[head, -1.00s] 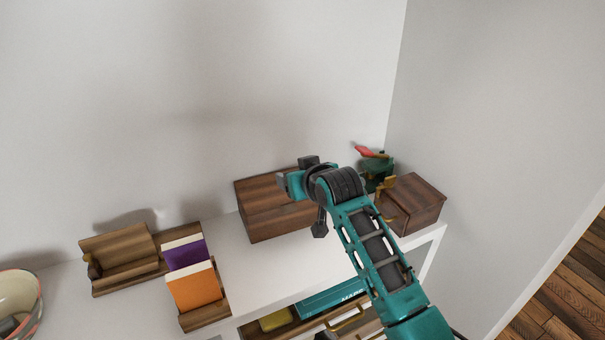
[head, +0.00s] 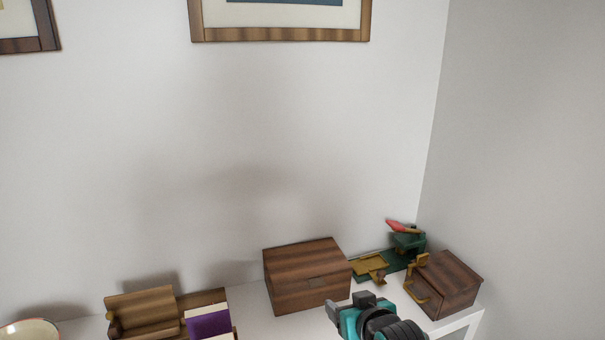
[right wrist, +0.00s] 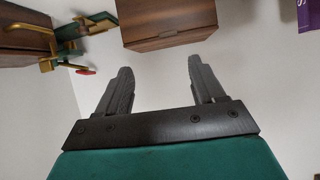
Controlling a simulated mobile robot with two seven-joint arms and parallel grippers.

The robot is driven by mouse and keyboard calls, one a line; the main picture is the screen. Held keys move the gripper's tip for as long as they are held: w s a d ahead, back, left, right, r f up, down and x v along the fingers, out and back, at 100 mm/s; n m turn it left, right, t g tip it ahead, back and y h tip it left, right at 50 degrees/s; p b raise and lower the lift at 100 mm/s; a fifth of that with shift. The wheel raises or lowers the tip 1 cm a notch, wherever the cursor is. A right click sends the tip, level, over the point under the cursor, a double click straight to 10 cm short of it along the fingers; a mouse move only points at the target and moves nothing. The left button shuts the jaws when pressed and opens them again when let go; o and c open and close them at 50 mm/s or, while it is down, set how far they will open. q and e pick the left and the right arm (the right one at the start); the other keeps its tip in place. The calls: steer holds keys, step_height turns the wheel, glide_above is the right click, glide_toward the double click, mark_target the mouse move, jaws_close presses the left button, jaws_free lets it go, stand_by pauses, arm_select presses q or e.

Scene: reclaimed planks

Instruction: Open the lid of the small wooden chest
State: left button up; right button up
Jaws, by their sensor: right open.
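The small wooden chest (head: 308,268) stands on the white shelf against the wall, with reddish-brown striped wood and a small plate at its front. Its lid looks closed. My right gripper (head: 350,306) is in front of the chest's lower right corner and apart from it. In the right wrist view the chest (right wrist: 165,16) shows at the top, beyond the two spread fingers of the right gripper (right wrist: 160,68). Nothing is between the fingers. My left gripper is not in view.
Right of the chest are a green device (head: 407,241) with a red handle, a brass-coloured tray (head: 368,266) and a wooden box (head: 452,280) with a brass handle. At left are a wooden holder (head: 142,306), a purple item (head: 209,322) and a bowl (head: 28,330). The wall (head: 520,200) closes the right side.

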steer(key=s+d+f, duration=0.2)
steer(key=s+f, duration=0.2)
steer(key=s, duration=0.4)
steer(key=s+d+f+h, duration=0.1)
steer(key=s+d+f, duration=0.25)
steer(key=s, duration=0.45)
steer(key=s+d+f, duration=0.1)
steer(key=s+f, duration=0.4)
steer(key=s, duration=0.3)
arm_select(q)
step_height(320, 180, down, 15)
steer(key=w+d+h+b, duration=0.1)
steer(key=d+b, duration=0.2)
steer(key=b, duration=1.5)
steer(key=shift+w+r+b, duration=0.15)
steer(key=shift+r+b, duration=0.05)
steer(key=shift+b, duration=0.2)
arm_select(e)
steer(key=w+a+r+t+y, duration=0.1)
steer(key=w+a+t, duration=0.1)
steer(key=w, duration=1)
steer(key=w+a+r+t, duration=0.1)
steer(key=w+a, duration=0.4)
steer(key=w, duration=0.7)
steer(key=w+a+r+t+y, duration=0.1)
steer(key=w+a, duration=0.3)
steer(key=w, duration=0.8)
steer(key=shift+w+r+t+y, duration=0.35)
steer(key=shift+r+t, duration=0.25)
steer(key=shift+t, duration=0.3)
